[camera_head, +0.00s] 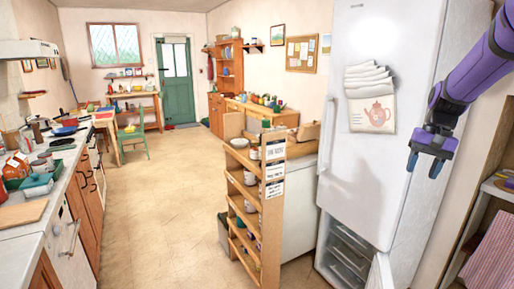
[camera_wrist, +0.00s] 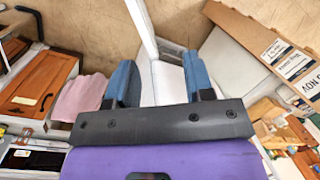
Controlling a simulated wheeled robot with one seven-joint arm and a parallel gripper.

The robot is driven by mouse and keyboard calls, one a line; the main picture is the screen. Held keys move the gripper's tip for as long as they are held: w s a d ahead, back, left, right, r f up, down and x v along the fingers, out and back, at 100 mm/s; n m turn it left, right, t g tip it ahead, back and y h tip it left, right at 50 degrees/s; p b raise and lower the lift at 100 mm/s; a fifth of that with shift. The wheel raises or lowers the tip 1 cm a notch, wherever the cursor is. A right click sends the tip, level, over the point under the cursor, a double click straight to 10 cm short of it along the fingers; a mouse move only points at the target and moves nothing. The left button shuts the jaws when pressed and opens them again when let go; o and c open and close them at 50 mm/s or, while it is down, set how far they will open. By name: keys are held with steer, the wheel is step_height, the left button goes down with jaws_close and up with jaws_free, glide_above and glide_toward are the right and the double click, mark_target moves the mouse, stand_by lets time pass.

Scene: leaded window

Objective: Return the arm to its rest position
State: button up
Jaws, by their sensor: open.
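My purple arm (camera_head: 478,72) reaches in from the upper right in the head view. My gripper (camera_head: 425,170) hangs at its end, in front of the right side of the white fridge. In the wrist view my gripper (camera_wrist: 163,84) shows two blue fingers spread apart with nothing held between them. The fridge (camera_head: 372,165) has paper sheets with a red teapot picture (camera_head: 371,112) on its upper door. Its lower part (camera_head: 350,250) stands open, showing drawers or shelves inside.
A tall wooden pull-out rack (camera_head: 269,205) with jars stands left of the fridge. A side shelf with a pink striped cloth (camera_head: 493,257) is at the lower right. A cluttered counter (camera_head: 55,190) lines the left. The middle floor (camera_head: 165,190) is clear.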

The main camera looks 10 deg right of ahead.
steer(key=s+a+r+n+t+h, duration=0.1)
steer(key=s+a+r+n+t, duration=0.2)
steer(key=s+a, duration=0.6)
steer(key=s+a+r+n+t+h, duration=0.1)
steer(key=s+a+r+n+t, duration=0.1)
steer(key=s+a, duration=0.7)
steer(key=s+r+n, duration=0.1)
steer(key=s+r, duration=0.1)
steer(key=s, duration=0.3)
steer(key=shift+a+r+t, duration=0.2)
steer(key=shift+a+t, duration=0.2)
steer(key=shift+c, duration=0.5)
steer(key=shift+d, duration=0.1)
